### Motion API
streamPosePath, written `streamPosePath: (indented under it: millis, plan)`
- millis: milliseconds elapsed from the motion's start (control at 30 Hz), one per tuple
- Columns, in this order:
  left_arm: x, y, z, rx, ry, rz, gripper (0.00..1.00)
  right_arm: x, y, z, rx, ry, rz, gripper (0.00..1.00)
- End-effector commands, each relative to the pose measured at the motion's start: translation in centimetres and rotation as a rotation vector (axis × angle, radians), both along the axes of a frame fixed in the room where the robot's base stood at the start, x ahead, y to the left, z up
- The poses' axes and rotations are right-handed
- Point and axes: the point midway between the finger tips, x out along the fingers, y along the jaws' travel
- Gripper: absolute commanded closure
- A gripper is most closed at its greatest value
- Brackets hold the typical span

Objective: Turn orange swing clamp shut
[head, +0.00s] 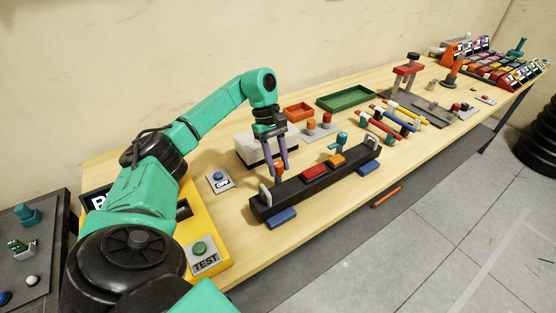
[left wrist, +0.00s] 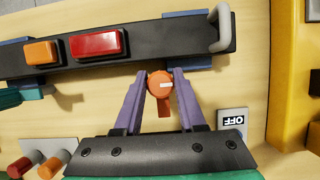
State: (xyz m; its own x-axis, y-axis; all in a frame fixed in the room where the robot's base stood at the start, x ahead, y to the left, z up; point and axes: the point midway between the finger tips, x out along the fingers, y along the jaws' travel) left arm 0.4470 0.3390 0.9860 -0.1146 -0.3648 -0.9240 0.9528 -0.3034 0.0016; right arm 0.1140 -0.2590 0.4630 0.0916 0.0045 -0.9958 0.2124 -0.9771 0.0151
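The orange swing clamp (head: 278,168) stands at the near left part of a long dark bar fixture (head: 320,183) on the wooden table. In the left wrist view its round orange head (left wrist: 159,84) has a light mark, and a short orange arm points toward my palm. My left gripper (head: 279,172) is open, with its two purple fingers on either side of the clamp. In the left wrist view the fingers (left wrist: 160,78) come very close to the orange head; I cannot tell whether they touch it. My right gripper is not in view.
An OFF button plate (head: 220,182) and a yellow TEST box (head: 207,235) are close by. Colored handles (head: 395,118) and a green tray (head: 346,97) lie farther along.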

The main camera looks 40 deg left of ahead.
Motion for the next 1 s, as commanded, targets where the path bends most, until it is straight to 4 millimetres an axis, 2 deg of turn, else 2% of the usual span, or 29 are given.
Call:
streamPosePath:
  millis: [33,67,367,467,567,700,767,833,1000]
  plan:
    - [0.0,0.0,0.1,-0.001,-0.003,0.001,0.39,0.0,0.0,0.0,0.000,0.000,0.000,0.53]
    - [0.0,0.0,0.1,-0.001,-0.003,0.001,0.32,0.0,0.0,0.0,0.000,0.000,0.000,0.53]
    - [0.0,0.0,0.1,0.000,0.000,0.001,0.32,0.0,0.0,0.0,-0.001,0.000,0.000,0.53]
    - [0.1,0.3,0.6,0.001,-0.002,0.002,0.32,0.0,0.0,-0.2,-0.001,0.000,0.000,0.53]
    - [0.4,0.8,2.1,0.000,-0.004,0.003,0.32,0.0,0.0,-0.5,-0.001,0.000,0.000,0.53]
    - [0.8,2.1,5.7,-0.003,-0.008,0.003,0.32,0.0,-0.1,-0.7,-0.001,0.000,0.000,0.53]
    - [1.0,2.9,8.5,0.000,-0.004,0.004,0.32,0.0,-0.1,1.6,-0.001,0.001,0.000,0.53]
    - [1.2,3.6,10.6,-0.001,-0.005,0.004,0.32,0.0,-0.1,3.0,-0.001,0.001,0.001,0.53]
    - [1.6,5.0,13.4,-0.001,-0.002,0.003,0.32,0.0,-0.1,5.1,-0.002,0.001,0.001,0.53]
